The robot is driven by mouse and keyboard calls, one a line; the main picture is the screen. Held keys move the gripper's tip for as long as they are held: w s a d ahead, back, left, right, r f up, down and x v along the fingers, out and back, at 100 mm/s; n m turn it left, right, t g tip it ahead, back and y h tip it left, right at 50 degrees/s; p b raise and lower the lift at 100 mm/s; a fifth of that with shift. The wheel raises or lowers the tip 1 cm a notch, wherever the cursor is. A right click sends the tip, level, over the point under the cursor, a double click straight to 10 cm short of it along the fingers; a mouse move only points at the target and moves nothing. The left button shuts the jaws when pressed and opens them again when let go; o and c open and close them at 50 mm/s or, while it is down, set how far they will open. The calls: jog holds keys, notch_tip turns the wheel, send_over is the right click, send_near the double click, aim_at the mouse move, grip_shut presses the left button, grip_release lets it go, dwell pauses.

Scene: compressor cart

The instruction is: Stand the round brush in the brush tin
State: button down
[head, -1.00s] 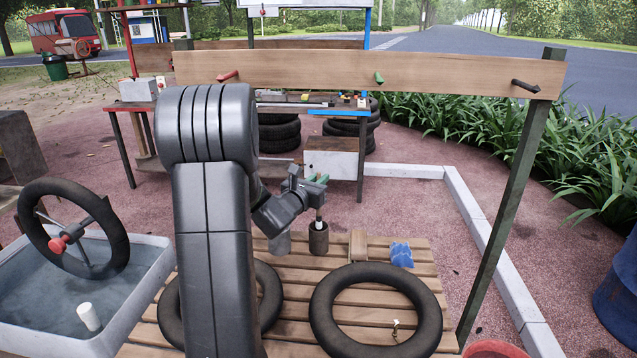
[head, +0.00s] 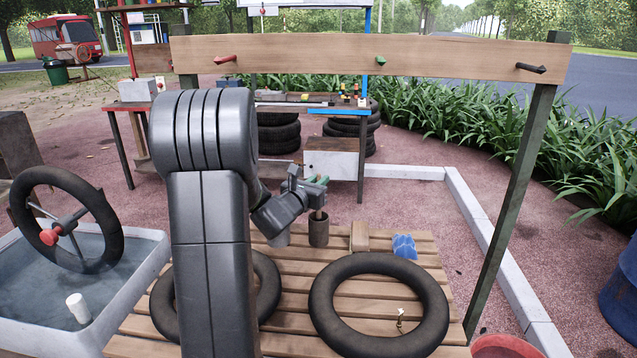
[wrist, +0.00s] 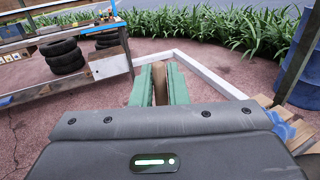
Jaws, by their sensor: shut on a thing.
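The brush tin (head: 319,234) is a dark brown, upright cylinder at the back of the slatted wooden pallet in the head view. My gripper (head: 317,183) is above the tin, its green jaws shut on the round brush (head: 318,213). A short, light brown length of the brush shows below the jaws, roughly upright. Its lower end is hidden inside the tin's mouth. In the wrist view, my green jaws (wrist: 160,84) close on the brown brush handle (wrist: 160,82); the tin is not visible there.
A brown block (head: 359,237) and a blue item (head: 404,246) lie right of the tin. A black tyre (head: 430,300) lies in front on the pallet (head: 290,335). A water tub (head: 140,290) is at left. A pegged plank (head: 450,60) spans above.

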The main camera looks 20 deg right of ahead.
jog(key=c, duration=1.3)
grip_release()
jog(key=shift+c, duration=0.2)
jog(key=b+v, duration=0.2)
jog(key=v, duration=1.1)
jog(key=shift+s+a, duration=0.25)
jog(key=shift+a, duration=0.1)
jog(key=p+x, duration=0.1)
jog(key=x, duration=0.3)
jog(key=p+x, duration=0.1)
jog(key=x, duration=0.4)
jog(key=r+p+x, duration=0.1)
jog(key=x, duration=0.4)
jog(key=shift+r+p, duration=0.5)
jog(key=shift+p, duration=0.4)
